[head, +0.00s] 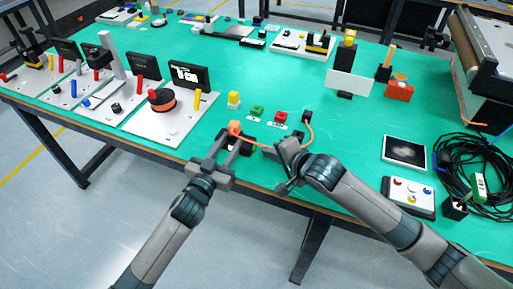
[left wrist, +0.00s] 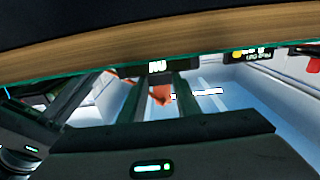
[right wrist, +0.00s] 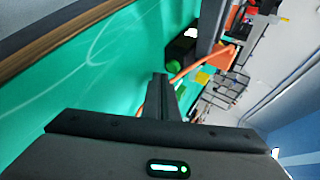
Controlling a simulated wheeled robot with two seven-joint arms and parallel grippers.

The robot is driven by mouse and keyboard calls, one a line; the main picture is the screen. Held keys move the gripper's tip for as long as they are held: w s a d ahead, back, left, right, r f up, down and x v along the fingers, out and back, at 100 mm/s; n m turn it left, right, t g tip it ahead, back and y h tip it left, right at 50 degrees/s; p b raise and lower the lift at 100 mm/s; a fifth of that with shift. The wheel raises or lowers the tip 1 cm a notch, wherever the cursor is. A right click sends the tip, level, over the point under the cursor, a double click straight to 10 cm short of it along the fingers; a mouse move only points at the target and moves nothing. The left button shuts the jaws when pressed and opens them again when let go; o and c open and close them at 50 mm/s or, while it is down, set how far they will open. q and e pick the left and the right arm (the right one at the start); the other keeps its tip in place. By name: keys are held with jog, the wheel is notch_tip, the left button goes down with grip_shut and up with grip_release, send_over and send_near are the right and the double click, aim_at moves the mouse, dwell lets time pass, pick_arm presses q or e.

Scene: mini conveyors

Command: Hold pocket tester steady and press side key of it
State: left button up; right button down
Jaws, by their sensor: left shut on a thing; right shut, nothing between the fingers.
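My left gripper (head: 228,138) is shut on the pocket tester, at the near edge of the green table. The tester's orange part (head: 235,128) shows at the fingertips, and it also shows between the fingers in the left wrist view (left wrist: 160,93). A dark part with a white display (left wrist: 157,67) lies just beyond it. The fingers hide much of the tester. I cannot make out its side key. My right gripper (head: 284,148) is shut and empty, to the right of the tester and apart from it. Its closed fingers show in the right wrist view (right wrist: 160,90).
An orange cable (head: 309,132) curves from near the tester past my right gripper to a black block (head: 306,116). Yellow (head: 233,99), green (head: 257,111) and red (head: 281,116) buttons stand behind. A white panel with an orange reel (head: 165,130) is left. Coiled black cable (head: 470,165) lies right.

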jog(key=shift+d, duration=0.15)
jog(key=shift+s+d, duration=0.25)
jog(key=shift+d, duration=0.5)
jog(key=shift+s+d, duration=0.25)
jog(key=shift+d, duration=0.5)
jog(key=shift+s+d, duration=0.25)
jog(key=shift+d, duration=0.5)
pick_arm(q)
jog(key=o, duration=1.3)
jog(key=shift+s, duration=0.1)
jog(key=v, duration=1.2)
